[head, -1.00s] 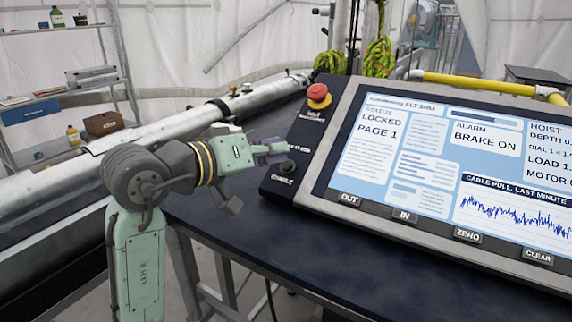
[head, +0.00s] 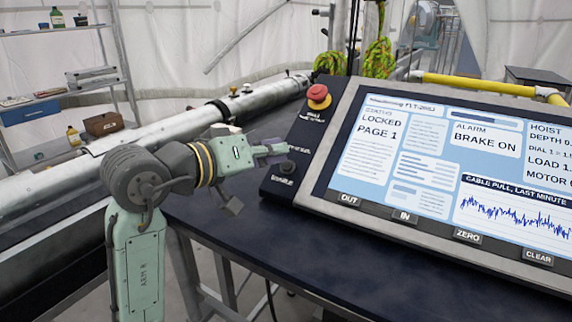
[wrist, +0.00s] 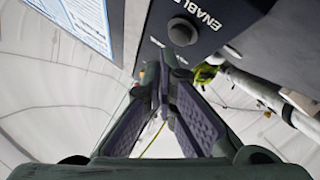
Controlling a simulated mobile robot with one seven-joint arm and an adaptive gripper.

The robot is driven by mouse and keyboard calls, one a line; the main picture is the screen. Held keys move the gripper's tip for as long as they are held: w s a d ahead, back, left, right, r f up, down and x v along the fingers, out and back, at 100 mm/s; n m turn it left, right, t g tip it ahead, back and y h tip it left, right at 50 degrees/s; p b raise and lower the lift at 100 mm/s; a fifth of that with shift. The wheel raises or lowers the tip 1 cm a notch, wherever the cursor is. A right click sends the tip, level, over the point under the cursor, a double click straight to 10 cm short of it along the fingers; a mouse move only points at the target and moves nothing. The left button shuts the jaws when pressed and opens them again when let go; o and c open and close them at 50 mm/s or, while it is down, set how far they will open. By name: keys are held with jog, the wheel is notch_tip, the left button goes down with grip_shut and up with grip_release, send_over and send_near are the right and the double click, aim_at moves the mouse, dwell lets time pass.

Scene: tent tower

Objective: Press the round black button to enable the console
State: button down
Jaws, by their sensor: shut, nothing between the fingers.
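The round black button (wrist: 182,31) sits on the dark side panel of the console (head: 430,170), beside the lettering "ENABLE" in the wrist view. In the head view the button (head: 287,166) shows small, low on the panel, just below my gripper's tip. My gripper (head: 275,148) is shut and empty, its fingers pointing at the panel. In the wrist view the shut fingertips (wrist: 165,75) lie just short of the button in the picture; I cannot tell whether they touch. The screen reads "LOCKED, PAGE 1" and "BRAKE ON".
A red mushroom knob (head: 318,95) stands higher on the same panel. Keys OUT, IN, ZERO and CLEAR line the console's lower edge. The dark table (head: 330,245) is clear in front. A large metal tube (head: 150,130) runs behind my arm.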

jog(key=shift+f, duration=0.1)
jog(key=shift+w+d+f, duration=0.1)
jog(key=shift+w+f, duration=0.1)
jog(key=shift+f, duration=0.05)
jog(key=shift+w+d+f, duration=0.15)
jog(key=shift+w+f, duration=0.05)
jog(key=shift+f, duration=0.1)
dwell(0.7)
jog(key=shift+r, duration=0.1)
jog(key=shift+s+a+r+p, duration=0.25)
jog(key=shift+s+r+p, duration=0.15)
jog(key=shift+r, duration=0.15)
jog(key=r+p, duration=0.1)
jog(key=s+a+r+p, duration=0.1)
jog(key=s+r+p, duration=0.1)
jog(key=r, duration=0.1)
jog(key=shift+s+a, duration=0.2)
jog(key=shift+a, duration=0.1)
dwell(0.4)
dwell(0.4)
